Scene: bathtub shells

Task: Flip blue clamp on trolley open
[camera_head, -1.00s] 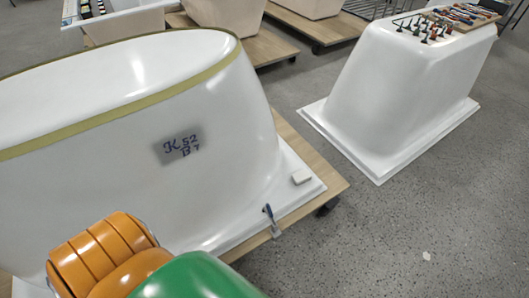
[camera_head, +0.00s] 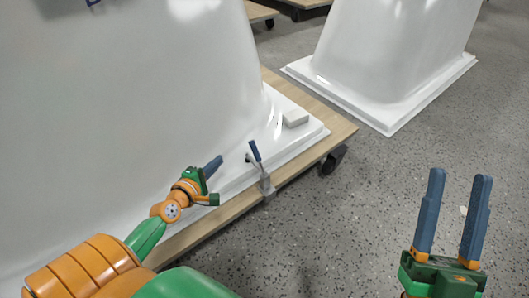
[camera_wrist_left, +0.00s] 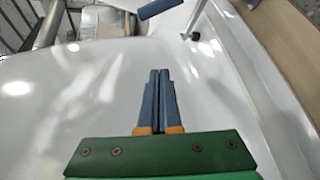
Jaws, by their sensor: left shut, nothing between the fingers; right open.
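The blue-handled clamp (camera_head: 259,166) sits on the edge of the wooden trolley (camera_head: 218,214), with its handle standing up and tilted a little to the left. Its blue handle also shows at the top of the left wrist view (camera_wrist_left: 160,8), with part of its metal arm beside it. My left gripper (camera_head: 214,163) is shut and empty, over the tub's white rim and a short way left of the clamp, not touching it. Its closed fingers (camera_wrist_left: 158,76) point towards the handle in the left wrist view. My right gripper (camera_head: 460,178) is open and empty over the floor at the right.
A white bathtub shell (camera_head: 130,90) fills the left and stands on the trolley. A small white block (camera_head: 295,118) lies on its rim. A black caster (camera_head: 332,160) is under the trolley corner. A second white shell (camera_head: 390,60) stands behind. Grey floor lies free at the right.

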